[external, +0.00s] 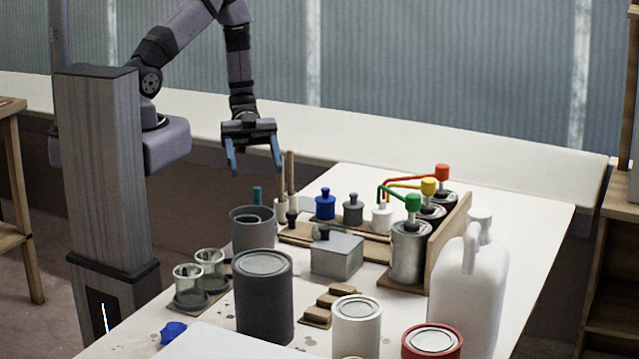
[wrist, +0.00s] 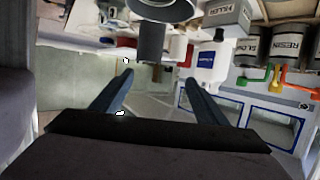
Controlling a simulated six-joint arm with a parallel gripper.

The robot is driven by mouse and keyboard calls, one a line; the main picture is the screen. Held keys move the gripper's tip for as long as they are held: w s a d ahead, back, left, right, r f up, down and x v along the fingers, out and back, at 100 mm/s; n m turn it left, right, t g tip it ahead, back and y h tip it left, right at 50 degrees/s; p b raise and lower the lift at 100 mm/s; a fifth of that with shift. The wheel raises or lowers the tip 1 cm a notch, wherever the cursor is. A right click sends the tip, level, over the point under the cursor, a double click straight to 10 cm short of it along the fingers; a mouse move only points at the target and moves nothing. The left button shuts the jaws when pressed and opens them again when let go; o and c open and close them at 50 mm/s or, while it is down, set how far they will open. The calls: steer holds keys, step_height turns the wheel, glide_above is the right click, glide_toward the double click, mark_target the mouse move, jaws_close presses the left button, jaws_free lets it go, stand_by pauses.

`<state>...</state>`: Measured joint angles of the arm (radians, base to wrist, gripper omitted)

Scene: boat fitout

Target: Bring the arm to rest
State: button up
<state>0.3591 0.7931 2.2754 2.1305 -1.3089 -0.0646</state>
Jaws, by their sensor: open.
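My gripper (external: 254,155) hangs from my arm above the far left part of the white table, with its two blue fingers pointing down and spread apart. Nothing is between the fingers in the external view. In the wrist view my gripper (wrist: 157,95) also shows its fingers apart, with no object held. It is above and apart from the dark grey pot (external: 252,228) and the wooden sticks (external: 290,175) below it.
Pump cans with green, yellow and red heads (external: 408,250) stand at the right. A white jug (external: 468,285), a dark can (external: 263,300), glass cups (external: 189,287) and a grey box (external: 337,256) crowd the table. The air around my gripper is clear.

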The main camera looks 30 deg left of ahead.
steer(key=w+d+n+t+h+p, duration=0.1)
steer(key=w+d+n+t+p, duration=0.15)
steer(key=w+t, duration=0.4)
steer(key=w+d+n+t+p, duration=0.1)
steer(key=w+n+t, duration=0.2)
steer(key=w, duration=0.6)
steer(key=w+a+r+n+t+y, duration=0.2)
steer(key=w+a+n+t+y, duration=0.2)
steer(key=w+a+n+t, duration=0.55)
steer(key=w+a+n+g+y+b, duration=0.1)
steer(key=w+a+n+y, duration=0.15)
steer(key=a, duration=0.45)
steer(key=w+a+n+g+y+b, duration=0.1)
steer(key=a+n+y, duration=0.15)
steer(key=a, duration=0.45)
steer(key=s+a+n+g, duration=0.2)
steer(key=s+n, duration=0.2)
steer(key=s, duration=0.3)
steer(key=s+a+r+n+g+y+b, duration=0.1)
steer(key=s+a+n+g, duration=0.2)
steer(key=s, duration=0.5)
steer(key=shift+r+n, duration=0.15)
steer(key=shift+n, duration=0.55)
